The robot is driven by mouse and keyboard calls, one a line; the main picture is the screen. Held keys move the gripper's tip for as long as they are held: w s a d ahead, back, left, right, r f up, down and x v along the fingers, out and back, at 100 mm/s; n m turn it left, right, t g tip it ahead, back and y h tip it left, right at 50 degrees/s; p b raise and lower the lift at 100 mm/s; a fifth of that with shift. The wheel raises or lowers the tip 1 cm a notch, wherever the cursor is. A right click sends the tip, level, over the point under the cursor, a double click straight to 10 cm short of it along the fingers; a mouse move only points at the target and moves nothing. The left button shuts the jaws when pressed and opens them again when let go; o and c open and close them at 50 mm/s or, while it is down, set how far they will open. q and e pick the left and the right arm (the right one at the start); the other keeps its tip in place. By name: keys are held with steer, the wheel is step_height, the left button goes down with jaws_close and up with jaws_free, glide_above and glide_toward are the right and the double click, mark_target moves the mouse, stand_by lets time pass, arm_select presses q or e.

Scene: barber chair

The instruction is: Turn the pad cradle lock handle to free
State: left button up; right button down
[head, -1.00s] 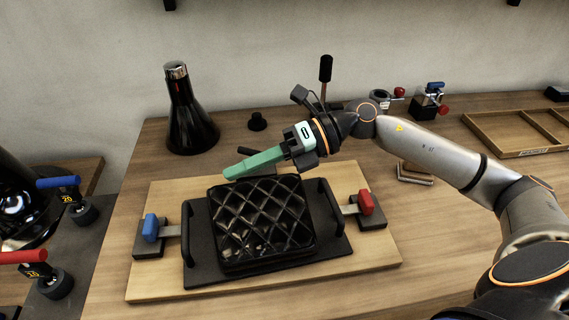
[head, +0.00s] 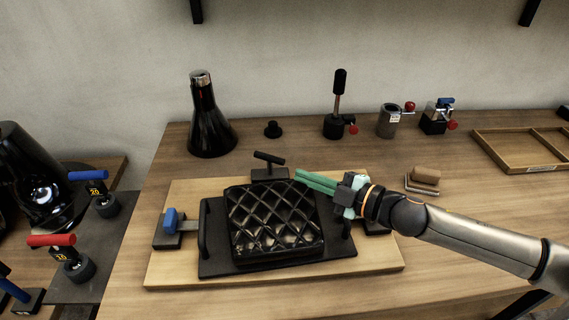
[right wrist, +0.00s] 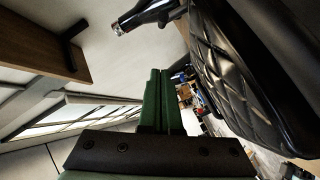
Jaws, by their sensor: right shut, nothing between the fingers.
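A black quilted pad (head: 275,220) sits in a flat black cradle (head: 222,268) with upright side handles. Behind it, at the middle of the back edge, stands a black T-shaped handle (head: 269,158) on a block; its bar lies roughly crosswise, slightly tilted. It is the likely lock handle. My right gripper (head: 298,177), with green fingers, is shut and empty over the pad's back right corner, apart from the T-handle and to its right. In the right wrist view the green fingers (right wrist: 158,100) lie side by side, and the quilted pad (right wrist: 235,75) shows at right. My left gripper is out of view.
A blue-handled clamp (head: 170,222) stands left of the cradle on the wooden board (head: 170,275); my gripper hides most of the right one. A dark flask (head: 207,125), a black knob (head: 273,129) and several fixtures stand behind. The bench in front is clear.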

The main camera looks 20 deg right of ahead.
mark_target(284, 165)
steer(key=p+x, duration=0.1)
steer(key=x, duration=0.7)
steer(key=shift+r+p, duration=0.15)
steer(key=shift+p, duration=0.2)
steer(key=shift+w+d+f, duration=0.65)
steer(key=shift+d+f, duration=0.05)
steer(key=shift+f, duration=0.1)
steer(key=shift+w+d+f, duration=0.45)
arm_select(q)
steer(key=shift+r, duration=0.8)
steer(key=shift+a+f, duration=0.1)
arm_select(e)
steer(key=shift+d, duration=0.15)
